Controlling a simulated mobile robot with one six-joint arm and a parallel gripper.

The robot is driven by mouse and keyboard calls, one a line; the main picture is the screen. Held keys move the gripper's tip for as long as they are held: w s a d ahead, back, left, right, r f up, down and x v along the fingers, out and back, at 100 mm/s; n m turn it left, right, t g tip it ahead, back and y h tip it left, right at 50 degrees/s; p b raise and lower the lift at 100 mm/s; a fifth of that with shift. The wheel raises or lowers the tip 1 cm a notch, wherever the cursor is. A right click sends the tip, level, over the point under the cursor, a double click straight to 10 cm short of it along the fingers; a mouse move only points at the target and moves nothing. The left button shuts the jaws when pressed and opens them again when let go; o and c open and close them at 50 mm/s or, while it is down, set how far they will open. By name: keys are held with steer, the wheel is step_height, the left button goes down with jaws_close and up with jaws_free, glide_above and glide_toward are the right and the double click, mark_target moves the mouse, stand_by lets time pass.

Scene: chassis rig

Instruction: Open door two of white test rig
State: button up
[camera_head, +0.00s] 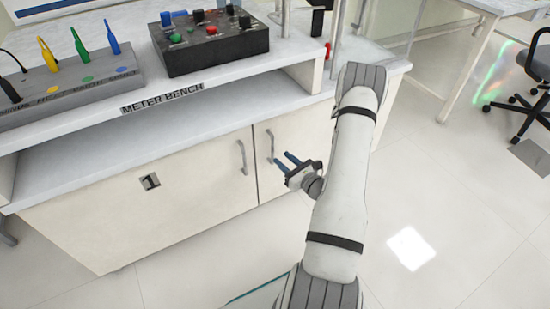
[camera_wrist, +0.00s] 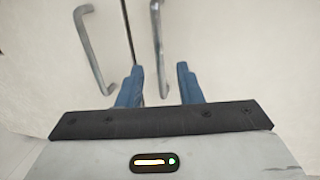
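The white rig is a cabinet under a bench labelled METER BENCH, in the head view. Its front has a left door (camera_head: 200,185) and a right door (camera_head: 295,140), each with a vertical grey bar handle. Both doors look closed; no door number is readable. My gripper (camera_head: 283,158) has its two blue fingers apart, just in front of the right door's handle (camera_head: 270,146). In the wrist view, the lower end of that handle (camera_wrist: 158,45) appears between my open fingers (camera_wrist: 158,80), with no clear contact. The left door's handle (camera_wrist: 91,48) is outside them.
A black control box (camera_head: 208,42) and a grey block with coloured probes (camera_head: 70,85) sit on the bench top. A small latch (camera_head: 150,181) is on the front at left. The floor (camera_head: 450,220) right of my arm is clear; a chair stands far right.

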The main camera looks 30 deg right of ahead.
steer(key=shift+b+x, duration=0.4)
steer(key=shift+x, duration=1.7)
steer(key=shift+a, duration=0.1)
steer(key=shift+c, duration=0.5)
jaws_close()
